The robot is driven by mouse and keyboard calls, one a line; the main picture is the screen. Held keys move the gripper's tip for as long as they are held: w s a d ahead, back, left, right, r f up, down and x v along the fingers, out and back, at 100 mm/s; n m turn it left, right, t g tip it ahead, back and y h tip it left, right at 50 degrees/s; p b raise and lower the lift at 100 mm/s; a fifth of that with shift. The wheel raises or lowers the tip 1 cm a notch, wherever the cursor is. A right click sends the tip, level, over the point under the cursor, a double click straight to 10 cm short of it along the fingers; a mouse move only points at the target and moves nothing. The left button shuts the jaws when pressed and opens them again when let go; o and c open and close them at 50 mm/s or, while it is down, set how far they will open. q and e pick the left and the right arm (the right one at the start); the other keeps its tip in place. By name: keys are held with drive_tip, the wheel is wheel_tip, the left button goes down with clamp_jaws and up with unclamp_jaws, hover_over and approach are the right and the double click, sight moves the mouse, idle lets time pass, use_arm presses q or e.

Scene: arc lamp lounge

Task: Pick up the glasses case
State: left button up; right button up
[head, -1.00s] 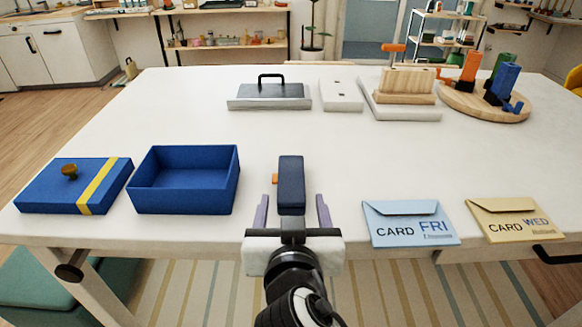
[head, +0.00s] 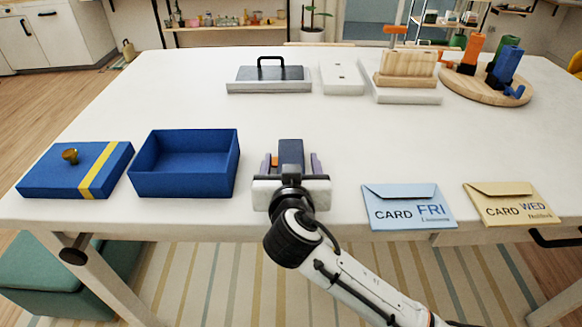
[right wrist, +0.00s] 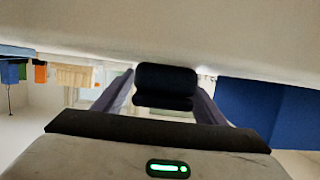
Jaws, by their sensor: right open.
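The glasses case (head: 291,152) is a dark navy, rounded oblong on the white table, near its front edge. My right gripper (head: 290,164) is open, with one purple finger on each side of the case. My own gripper body hides the near part of the case in the head view. In the right wrist view the case (right wrist: 166,86) sits between the two fingers, with a gap visible at its left; contact on the right is hard to tell. My left gripper is not in view.
An open blue box (head: 185,163) stands just left of the case, its blue lid (head: 75,170) with yellow stripe further left. A blue card envelope (head: 407,207) and a tan one (head: 510,203) lie to the right. The table's middle is clear.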

drive_tip(key=c, duration=0.9)
drive_tip(key=shift+c, duration=0.2)
drive_tip(key=shift+r, duration=0.1)
